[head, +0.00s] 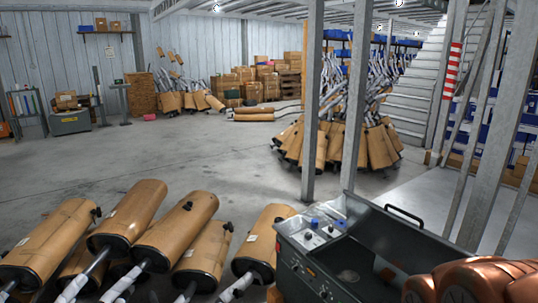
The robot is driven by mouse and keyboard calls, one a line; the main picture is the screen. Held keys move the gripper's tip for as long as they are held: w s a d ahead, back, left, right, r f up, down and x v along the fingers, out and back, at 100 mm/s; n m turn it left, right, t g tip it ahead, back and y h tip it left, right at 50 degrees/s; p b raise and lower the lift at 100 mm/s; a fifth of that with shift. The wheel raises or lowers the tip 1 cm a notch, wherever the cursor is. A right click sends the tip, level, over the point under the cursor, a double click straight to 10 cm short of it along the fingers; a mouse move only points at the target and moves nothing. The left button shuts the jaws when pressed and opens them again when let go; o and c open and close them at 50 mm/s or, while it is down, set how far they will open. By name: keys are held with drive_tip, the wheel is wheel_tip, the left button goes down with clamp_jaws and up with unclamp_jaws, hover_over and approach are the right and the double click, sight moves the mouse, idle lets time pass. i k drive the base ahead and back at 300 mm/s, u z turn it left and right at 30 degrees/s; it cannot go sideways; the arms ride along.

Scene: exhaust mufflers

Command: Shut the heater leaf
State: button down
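A dark grey box-like unit (335,276) with a panel of knobs and a blue part stands at the bottom right. It looks like the heater. A dark leaf with a bar handle (405,214) rises along its far side and appears to stand open. Inside is a dark recess (350,274). The unit's lower right is cut off or hidden. My gripper is not in view.
Several brown-wrapped mufflers (178,232) lie to the left of the unit. Grey posts (357,95) stand behind it, with a muffler pile (330,145) around them. Grey floor (130,160) is clear at the middle left. Stacked boxes (262,78) line the back.

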sight(415, 248)
drive_tip(key=u, duration=0.05)
drive_tip(key=k, duration=0.6)
drive_tip(key=z, duration=0.6)
drive_tip(key=i, duration=1)
drive_tip(key=u, duration=0.65)
